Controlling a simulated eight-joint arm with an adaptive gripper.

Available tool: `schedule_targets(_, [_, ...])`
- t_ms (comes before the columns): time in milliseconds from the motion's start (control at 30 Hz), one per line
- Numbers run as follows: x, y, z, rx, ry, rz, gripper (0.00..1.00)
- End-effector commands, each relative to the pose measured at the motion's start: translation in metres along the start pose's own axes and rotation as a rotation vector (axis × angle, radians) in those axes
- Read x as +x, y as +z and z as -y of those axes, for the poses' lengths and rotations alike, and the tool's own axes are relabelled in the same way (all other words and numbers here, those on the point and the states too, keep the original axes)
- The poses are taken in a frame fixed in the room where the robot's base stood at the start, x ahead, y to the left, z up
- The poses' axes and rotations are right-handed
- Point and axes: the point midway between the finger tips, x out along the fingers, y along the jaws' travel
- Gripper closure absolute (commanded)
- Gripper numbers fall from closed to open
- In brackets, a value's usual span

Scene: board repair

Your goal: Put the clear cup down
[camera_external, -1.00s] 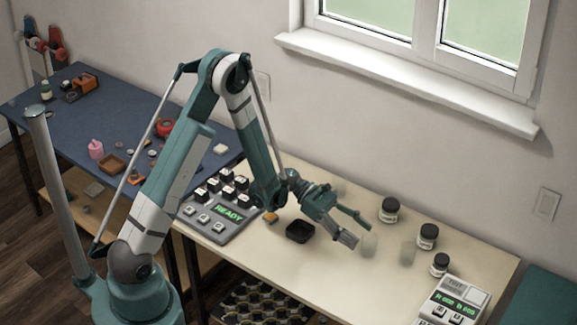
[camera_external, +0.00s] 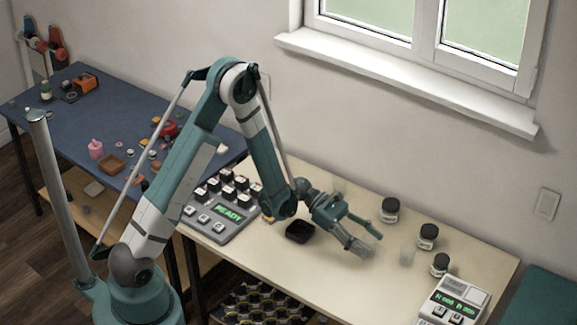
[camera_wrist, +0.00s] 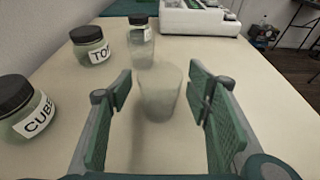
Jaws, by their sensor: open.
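In the wrist view, a clear cup (camera_wrist: 159,92) stands upright on the cream table between my spread fingers, with a visible gap on each side. My gripper (camera_external: 375,246) is open around it, low over the table; its two padded fingers also show in the wrist view (camera_wrist: 160,105). In the external view this cup is faint and largely hidden by the fingers. A second clear cup (camera_external: 407,255) stands to the right, and it shows behind the first in the wrist view (camera_wrist: 142,52).
Lidded jars (camera_external: 428,237) stand to the right; wrist-view labels are partly readable. A device with a green display (camera_external: 455,302) is at the table's right end. A black tray (camera_external: 300,231) and a "READY" panel (camera_external: 228,212) lie to the left. The front middle is clear.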

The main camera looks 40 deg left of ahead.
Motion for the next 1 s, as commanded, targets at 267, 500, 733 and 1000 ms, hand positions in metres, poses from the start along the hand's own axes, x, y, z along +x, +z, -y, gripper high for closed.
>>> schedule_targets(267, [0.0033, 0.0003, 0.0000, 0.000, 0.000, 0.000, 0.50])
schedule_targets(500, [0.0032, 0.0003, 0.0000, 0.000, 0.000, 0.000, 0.50])
schedule_targets(733, [0.0031, 0.0003, 0.0000, 0.000, 0.000, 0.000, 0.65])
schedule_targets(1000, [0.0031, 0.0003, 0.0000, 0.000, 0.000, 0.000, 0.78])
